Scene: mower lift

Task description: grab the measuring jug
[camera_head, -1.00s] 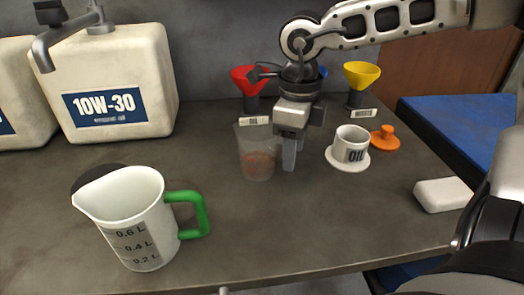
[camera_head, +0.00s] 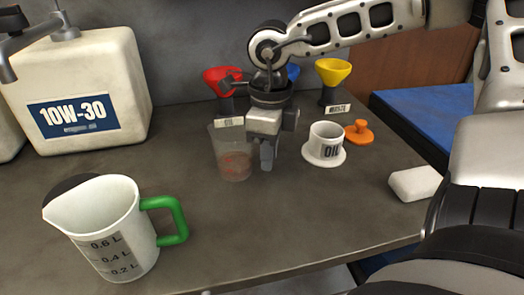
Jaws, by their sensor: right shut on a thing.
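The white measuring jug (camera_head: 104,235) stands upright on the workbench at the front left. Its green handle (camera_head: 170,222) points right, and dark litre marks show on its side. My right gripper (camera_head: 266,160) is well away from this jug, at the middle of the bench, pointing down. It is shut at the right side of a clear beaker (camera_head: 233,155) with reddish marks. The exact contact is hard to see. The beaker stands upright, apparently on the bench. My left gripper is not in view.
The bench (camera_head: 270,225) is clear between jug and beaker. A 10W-30 canister (camera_head: 85,95) stands back left. Red (camera_head: 222,82) and yellow (camera_head: 333,72) funnels stand behind. An OIL cup (camera_head: 325,138), orange cap (camera_head: 359,132) and white block (camera_head: 414,184) are to the right.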

